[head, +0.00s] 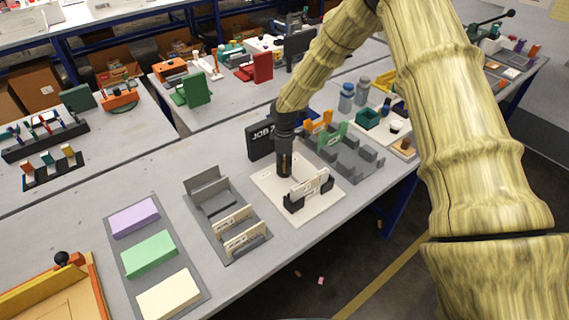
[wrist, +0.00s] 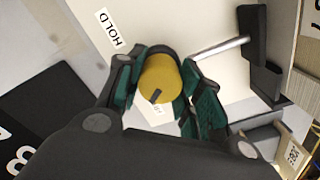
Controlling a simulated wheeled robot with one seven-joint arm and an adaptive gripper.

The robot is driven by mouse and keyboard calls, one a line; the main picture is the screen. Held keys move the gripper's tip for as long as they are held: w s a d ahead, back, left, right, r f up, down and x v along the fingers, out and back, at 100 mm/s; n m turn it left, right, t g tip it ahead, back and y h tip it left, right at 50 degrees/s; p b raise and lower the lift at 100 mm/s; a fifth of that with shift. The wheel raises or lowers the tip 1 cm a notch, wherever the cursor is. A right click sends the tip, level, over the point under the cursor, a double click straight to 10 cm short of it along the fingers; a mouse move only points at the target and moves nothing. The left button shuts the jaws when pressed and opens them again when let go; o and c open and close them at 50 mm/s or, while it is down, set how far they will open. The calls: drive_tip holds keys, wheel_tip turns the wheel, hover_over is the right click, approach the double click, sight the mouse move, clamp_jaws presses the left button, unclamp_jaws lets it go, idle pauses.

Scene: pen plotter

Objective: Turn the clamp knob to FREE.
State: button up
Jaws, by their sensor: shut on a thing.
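The clamp knob (wrist: 160,76) is a yellow cylinder with a dark pointer mark on its lower part in the wrist view. My gripper (wrist: 158,84) is shut on it, with a green-padded finger on either side. A HOLD label (wrist: 110,29) lies up and left of the knob. A second small label (wrist: 157,110) shows just below the knob, partly covered, and I cannot read it. In the head view my gripper (head: 285,165) points down at the cream plotter base (head: 265,188), and the knob is hidden there.
A silver rod (wrist: 222,47) and a black bracket (wrist: 258,50) stand close right of the knob. A black JOB sign (head: 261,139) is behind my gripper. A grey rack (head: 216,195) stands left and a grey fixture (head: 345,158) right of the base.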

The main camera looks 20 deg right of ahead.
drive_tip(key=shift+n, duration=0.5)
drive_tip(key=o, duration=1)
drive_tip(key=shift+o, duration=0.2)
wheel_tip(320, 180, up, 12)
drive_tip(key=shift+d+r, duration=0.1)
idle(0.4)
